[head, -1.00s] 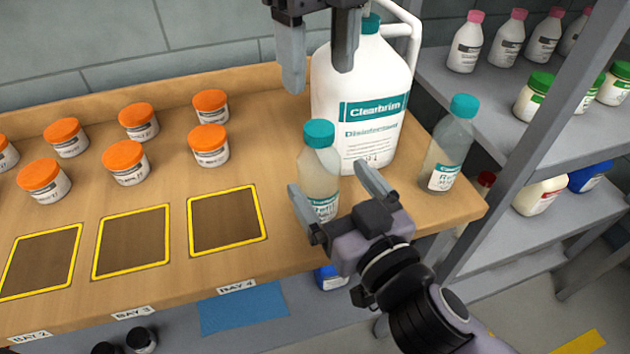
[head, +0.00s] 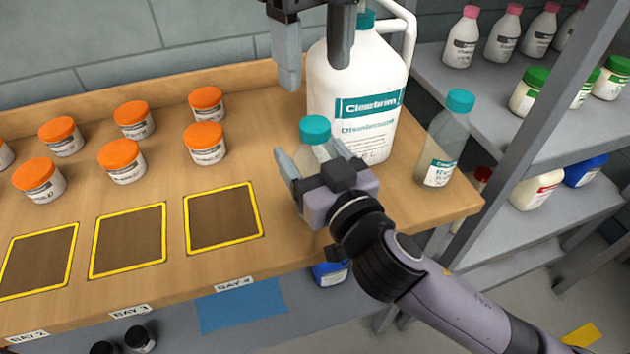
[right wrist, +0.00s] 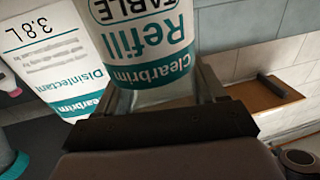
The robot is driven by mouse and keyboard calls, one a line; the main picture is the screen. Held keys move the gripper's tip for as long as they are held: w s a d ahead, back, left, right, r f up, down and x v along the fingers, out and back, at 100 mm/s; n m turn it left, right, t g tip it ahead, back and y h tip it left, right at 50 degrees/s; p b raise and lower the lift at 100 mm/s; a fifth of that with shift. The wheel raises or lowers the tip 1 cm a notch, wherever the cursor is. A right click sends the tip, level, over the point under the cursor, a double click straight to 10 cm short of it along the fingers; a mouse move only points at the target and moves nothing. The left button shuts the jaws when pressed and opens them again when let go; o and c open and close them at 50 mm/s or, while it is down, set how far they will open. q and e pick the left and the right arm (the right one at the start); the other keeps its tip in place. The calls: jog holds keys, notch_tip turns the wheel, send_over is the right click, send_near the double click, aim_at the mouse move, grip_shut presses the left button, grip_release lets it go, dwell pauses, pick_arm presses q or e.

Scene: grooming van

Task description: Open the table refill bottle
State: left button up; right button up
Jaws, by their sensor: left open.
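The table refill bottle (head: 314,130), clear with a teal cap, stands upright near the table's front right. Its label reads TABLE Refill Clearbrim in the right wrist view (right wrist: 150,40), where it fills the space between the fingers. My right gripper (head: 312,150) is open, low around this bottle with a finger on either side; contact cannot be told. Its fingers hide much of the bottle's lower body. My left gripper (head: 315,76) is open and empty, pointing down above and behind the bottle's cap, in front of the big white Clearbrim jug (head: 385,75).
A second teal-capped refill bottle (head: 443,140) stands at the table's right end. Several orange-lidded jars (head: 123,160) stand to the left, behind yellow-framed bays (head: 222,217). A grey shelf rack (head: 490,110) with bottles stands at right.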

aim_at(315, 124)
grip_shut()
pick_arm(q)
jog(key=m, duration=1.5)
jog(key=shift+m, duration=0.3)
jog(key=m, duration=0.4)
jog(key=shift+d+m, duration=0.1)
jog(key=shift+m, duration=0.3)
jog(key=m, duration=0.7)
jog(key=shift+m, duration=0.4)
jog(key=m, duration=0.4)
jog(key=shift+m, duration=0.4)
jog(key=m, duration=1)
jog(key=shift+m, duration=0.4)
jog(key=m, duration=0.5)
jog(key=shift+f+m, duration=0.3)
jog(key=shift+m, duration=0.1)
notch_tip(315, 124, down, 7)
jog(key=shift+f, duration=0.2)
